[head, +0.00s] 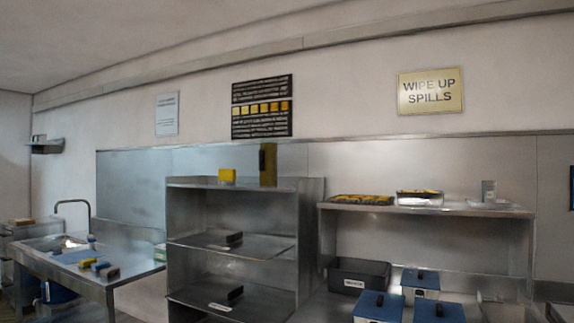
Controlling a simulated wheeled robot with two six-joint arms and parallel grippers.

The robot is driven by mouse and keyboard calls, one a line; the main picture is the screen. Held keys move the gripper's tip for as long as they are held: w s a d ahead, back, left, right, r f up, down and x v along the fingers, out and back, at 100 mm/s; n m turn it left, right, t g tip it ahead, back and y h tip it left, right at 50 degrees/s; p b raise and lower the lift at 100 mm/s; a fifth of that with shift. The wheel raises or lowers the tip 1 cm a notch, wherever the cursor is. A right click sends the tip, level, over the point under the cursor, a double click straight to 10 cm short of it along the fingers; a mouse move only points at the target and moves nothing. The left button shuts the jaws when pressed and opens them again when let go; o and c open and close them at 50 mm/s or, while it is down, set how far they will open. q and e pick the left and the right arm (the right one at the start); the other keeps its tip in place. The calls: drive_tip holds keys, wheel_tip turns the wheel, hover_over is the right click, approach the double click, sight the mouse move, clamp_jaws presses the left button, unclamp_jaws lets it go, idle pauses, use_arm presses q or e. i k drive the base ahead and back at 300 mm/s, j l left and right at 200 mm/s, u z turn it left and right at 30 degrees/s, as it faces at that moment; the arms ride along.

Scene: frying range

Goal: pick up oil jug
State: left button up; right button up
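No thing in the head view is clearly an oil jug. A small yellow block-like item (227,175) stands on top of the steel shelf unit (240,184), left of its middle. A tall, narrow dark and yellow item (268,163) stands upright to its right, at the back of the same top. Both are too small to identify. Neither of my grippers is in view.
A steel sink table (130,265) with small coloured items stands at the left. Small dark items lie on the lower shelves. At the right, a wall shelf (430,209) holds trays above a dark bin (359,275) and blue-lidded containers (379,306).

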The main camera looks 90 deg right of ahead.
sight(268, 146)
drive_tip(key=z, duration=2.7)
drive_tip(key=i+z, duration=0.1)
drive_tip(key=i, duration=0.2)
drive_tip(key=j, duration=0.05)
